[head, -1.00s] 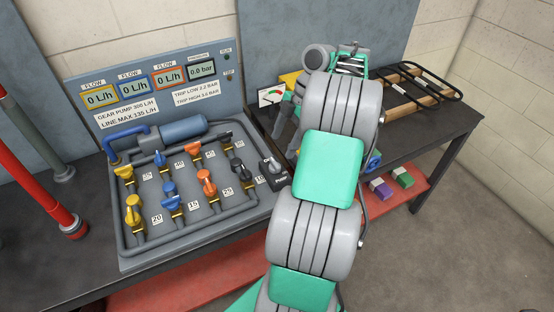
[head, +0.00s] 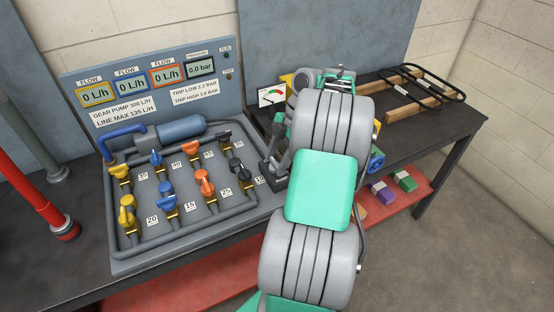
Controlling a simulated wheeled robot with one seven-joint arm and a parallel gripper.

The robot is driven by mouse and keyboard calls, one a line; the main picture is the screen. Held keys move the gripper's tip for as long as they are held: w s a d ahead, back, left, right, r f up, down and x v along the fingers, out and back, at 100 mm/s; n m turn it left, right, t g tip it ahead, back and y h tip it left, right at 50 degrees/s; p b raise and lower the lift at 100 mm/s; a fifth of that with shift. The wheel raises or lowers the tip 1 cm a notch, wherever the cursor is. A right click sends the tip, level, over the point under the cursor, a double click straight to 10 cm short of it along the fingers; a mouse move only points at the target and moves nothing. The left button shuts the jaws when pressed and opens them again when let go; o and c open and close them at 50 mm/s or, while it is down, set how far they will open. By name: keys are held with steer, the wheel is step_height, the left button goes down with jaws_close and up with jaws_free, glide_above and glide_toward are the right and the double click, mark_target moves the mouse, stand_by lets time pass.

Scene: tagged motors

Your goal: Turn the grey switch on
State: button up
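The small dark box (head: 277,183) that carries the grey power switch sits at the right edge of the pump panel. My gripper (head: 270,164) is down at this box, with its grey fingers over the switch area. The fingers and my arm hide the switch and most of its label. I cannot tell whether the fingers touch the switch, how it is turned, or whether they are open or shut. The displays read zero: the yellow flow display (head: 95,94), the blue one (head: 131,86), the orange one (head: 166,76) and the pressure display (head: 200,67).
Yellow, blue, orange and black valves stand on the panel's pipes, left of my gripper; the black valve (head: 237,168) is nearest. A wooden rack (head: 415,98) lies at the table's right. Coloured blocks lie on the red shelf below.

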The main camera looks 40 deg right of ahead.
steer(key=c, duration=0.9)
steer(key=shift+c, duration=0.2)
steer(key=shift+m, duration=0.4)
steer(key=m+b, duration=0.1)
steer(key=m+t+b, duration=0.1)
steer(key=m, duration=0.1)
steer(key=shift+s+f+m+t+h, duration=0.1)
steer(key=shift+m+t+h, duration=0.2)
steer(key=m+t+h+b, duration=0.1)
steer(key=m+b, duration=0.1)
steer(key=m, duration=0.2)
steer(key=shift+a, duration=0.2)
steer(key=m+h+b, duration=0.1)
steer(key=m, duration=0.1)
steer(key=m+h, duration=0.1)
steer(key=m, duration=0.2)
steer(key=shift+s+a+t+b, duration=0.1)
steer(key=shift+t+b, duration=0.25)
steer(key=shift+t, duration=0.05)
steer(key=m+h+b, duration=0.1)
steer(key=m, duration=0.3)
steer(key=shift+a+m+h, duration=0.1)
steer(key=shift+m+h, duration=0.2)
steer(key=shift+h, duration=0.1)
